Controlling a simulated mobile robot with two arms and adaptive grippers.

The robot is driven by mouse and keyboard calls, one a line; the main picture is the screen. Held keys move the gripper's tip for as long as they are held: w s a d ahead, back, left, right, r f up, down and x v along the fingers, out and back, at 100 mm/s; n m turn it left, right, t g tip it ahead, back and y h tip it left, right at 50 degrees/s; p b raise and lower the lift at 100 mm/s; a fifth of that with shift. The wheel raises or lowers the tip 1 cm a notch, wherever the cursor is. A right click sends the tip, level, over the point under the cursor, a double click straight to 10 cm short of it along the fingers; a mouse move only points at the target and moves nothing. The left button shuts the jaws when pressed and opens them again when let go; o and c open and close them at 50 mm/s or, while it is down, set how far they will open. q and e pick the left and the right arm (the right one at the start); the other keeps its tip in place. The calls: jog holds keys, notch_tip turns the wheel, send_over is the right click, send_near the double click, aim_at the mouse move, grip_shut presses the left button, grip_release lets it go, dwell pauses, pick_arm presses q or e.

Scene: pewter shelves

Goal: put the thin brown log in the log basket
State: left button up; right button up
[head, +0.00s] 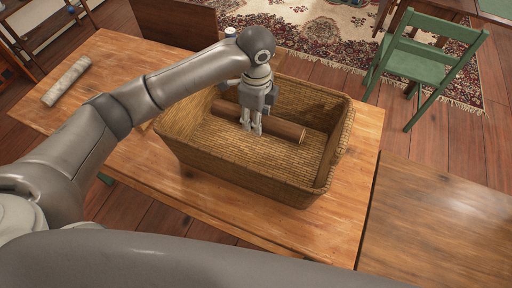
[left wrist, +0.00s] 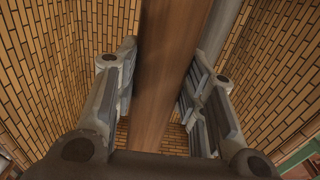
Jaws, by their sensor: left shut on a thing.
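The thin brown log (head: 283,129) is inside the woven log basket (head: 230,172), lying lengthwise across it. My left gripper (head: 251,130) points down into the basket and is shut on the log near its middle. In the left wrist view the log (left wrist: 160,75) runs between the two fingers (left wrist: 160,90), with the basket's woven walls (left wrist: 50,60) around. I cannot tell whether the log touches the basket floor or is held just above it. My right gripper is not in view.
A pale grey-white log (head: 67,81) lies on the wooden table (head: 130,62) at the left. A second table (head: 440,225) stands at the right. A green chair (head: 425,60) stands behind on the floor, beside a patterned rug (head: 310,40).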

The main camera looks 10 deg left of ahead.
aim_at(256, 145)
pick_arm(q)
notch_tip(256, 145, down, 10)
jog(key=shift+f, duration=0.1)
dwell(0.4)
jog(key=o, duration=1.2)
jog(key=shift+f, duration=0.1)
notch_tip(256, 145, up, 12)
jog(key=shift+r, duration=0.15)
